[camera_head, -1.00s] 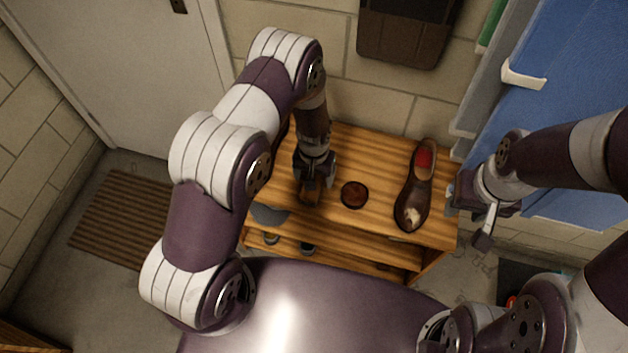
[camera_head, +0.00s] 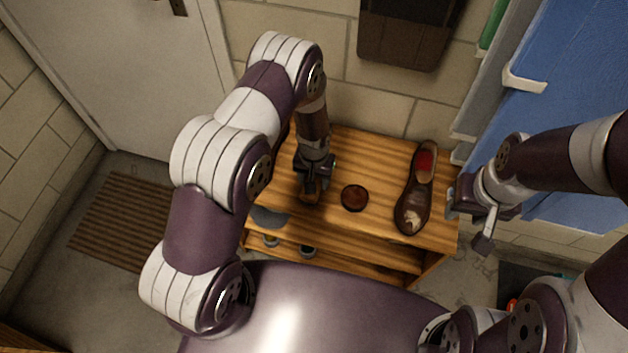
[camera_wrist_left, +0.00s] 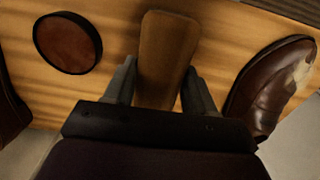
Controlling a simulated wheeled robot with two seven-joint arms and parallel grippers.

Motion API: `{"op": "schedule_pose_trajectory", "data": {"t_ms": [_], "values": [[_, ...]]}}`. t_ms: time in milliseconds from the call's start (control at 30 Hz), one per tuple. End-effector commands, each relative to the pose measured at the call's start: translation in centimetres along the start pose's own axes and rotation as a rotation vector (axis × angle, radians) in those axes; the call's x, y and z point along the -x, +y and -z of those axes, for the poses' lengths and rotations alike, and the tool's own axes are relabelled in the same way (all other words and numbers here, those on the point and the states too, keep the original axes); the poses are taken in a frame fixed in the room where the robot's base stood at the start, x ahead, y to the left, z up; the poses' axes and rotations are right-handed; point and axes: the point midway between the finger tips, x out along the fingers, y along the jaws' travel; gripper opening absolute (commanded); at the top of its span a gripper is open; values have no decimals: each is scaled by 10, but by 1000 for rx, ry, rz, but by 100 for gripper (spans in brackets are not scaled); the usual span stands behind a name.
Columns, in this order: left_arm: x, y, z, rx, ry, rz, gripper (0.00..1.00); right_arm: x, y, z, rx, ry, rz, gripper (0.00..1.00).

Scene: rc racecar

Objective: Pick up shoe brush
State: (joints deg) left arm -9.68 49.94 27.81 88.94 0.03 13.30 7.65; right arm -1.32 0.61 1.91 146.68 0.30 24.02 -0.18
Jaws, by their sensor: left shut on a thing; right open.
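The shoe brush (camera_wrist_left: 166,55) is a long brown wooden piece between the two fingers of my left gripper (camera_wrist_left: 158,85) in the left wrist view. The fingers are shut on its sides. In the head view my left gripper (camera_head: 314,188) points down at the wooden bench top, with a small brown part of the brush (camera_head: 309,199) showing below it. I cannot tell whether the brush is clear of the wood. My right gripper (camera_head: 470,218) is open and empty, off the bench's right end.
A round brown tin (camera_head: 354,197) lies right of my left gripper on the wooden bench (camera_head: 380,160). A brown shoe (camera_head: 414,190) with a pale patch stands farther right. Another pale-patched brown shoe (camera_wrist_left: 270,85) is close beside the brush. A blue cloth (camera_head: 570,75) hangs at right.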

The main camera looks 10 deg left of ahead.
Motion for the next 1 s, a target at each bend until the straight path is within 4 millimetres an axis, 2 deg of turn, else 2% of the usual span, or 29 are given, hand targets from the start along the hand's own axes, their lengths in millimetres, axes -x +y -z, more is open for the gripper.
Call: {"op": "schedule_pose_trajectory", "data": {"t_ms": [133, 533, 700, 1000], "values": [[29, 1, 0, 0, 3, 0, 23, 0, 0, 0, 0, 0, 0, 43], [82, 84, -45, -6, 2, -1, 23, -1, 0, 0, 0, 0, 0, 43], [93, 100, -54, -2, 0, 0, 23, -1, 0, 0, 0, 0, 0, 43], [95, 103, -56, 0, 0, 0, 23, -1, 0, 0, 0, 0, 0, 43]]}}
